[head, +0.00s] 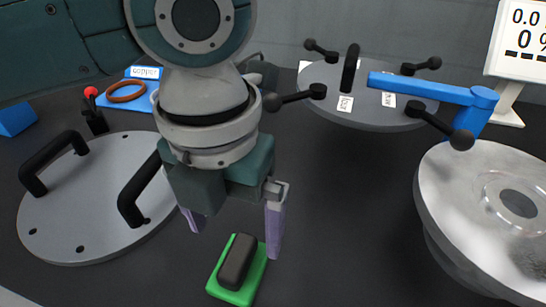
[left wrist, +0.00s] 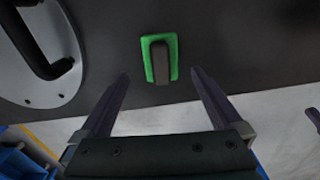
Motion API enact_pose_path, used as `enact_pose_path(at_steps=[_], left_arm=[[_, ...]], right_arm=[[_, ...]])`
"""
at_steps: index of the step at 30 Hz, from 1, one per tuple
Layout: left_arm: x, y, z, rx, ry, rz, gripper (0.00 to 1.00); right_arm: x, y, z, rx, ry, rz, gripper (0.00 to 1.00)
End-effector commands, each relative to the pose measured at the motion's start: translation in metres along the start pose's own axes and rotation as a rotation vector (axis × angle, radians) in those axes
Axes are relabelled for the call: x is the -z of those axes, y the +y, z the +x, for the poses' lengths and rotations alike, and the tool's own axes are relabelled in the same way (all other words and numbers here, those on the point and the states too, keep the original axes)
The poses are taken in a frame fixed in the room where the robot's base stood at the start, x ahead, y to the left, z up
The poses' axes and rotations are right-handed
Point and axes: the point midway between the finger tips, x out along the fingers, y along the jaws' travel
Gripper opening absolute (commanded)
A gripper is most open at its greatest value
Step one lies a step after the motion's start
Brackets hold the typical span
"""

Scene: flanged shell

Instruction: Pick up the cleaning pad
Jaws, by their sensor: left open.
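The cleaning pad (head: 237,268) is a green rectangle with a dark block-shaped handle on top, lying flat on the dark table at the front middle. In the left wrist view the pad (left wrist: 148,60) lies ahead of the fingertips, roughly centred between them. My left gripper (head: 233,237) is open and empty, with its two purple fingers pointing down above and just behind the pad. In the left wrist view the fingers (left wrist: 160,73) are spread wider than the pad, with nothing between them. My right gripper is not in view.
A grey round plate with two black handles (head: 85,225) lies to the left. A metal flanged shell (head: 455,195) stands at the right. A round lid with black knobs (head: 325,75) and a blue arm (head: 425,88) stand behind. Table around the pad is clear.

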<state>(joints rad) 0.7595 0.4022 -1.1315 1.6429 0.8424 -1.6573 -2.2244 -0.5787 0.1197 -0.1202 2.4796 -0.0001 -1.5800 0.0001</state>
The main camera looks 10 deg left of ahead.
Motion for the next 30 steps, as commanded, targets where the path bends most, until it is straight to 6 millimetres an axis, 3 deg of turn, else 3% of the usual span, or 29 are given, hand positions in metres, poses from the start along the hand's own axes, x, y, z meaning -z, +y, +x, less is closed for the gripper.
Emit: enact_pose_path(at_steps=[15, 25, 30], left_arm=[[0.001, -0.001, 0.069, 0.001, 0.002, -0.002, 1.00], [0.001, -0.001, 0.076, 0.001, -0.002, -0.002, 1.00], [0.001, -0.001, 0.076, 0.002, -0.002, -0.002, 0.81]], right_arm=[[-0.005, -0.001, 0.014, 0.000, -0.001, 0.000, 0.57], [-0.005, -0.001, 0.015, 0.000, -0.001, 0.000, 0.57], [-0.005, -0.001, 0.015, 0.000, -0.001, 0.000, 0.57]])
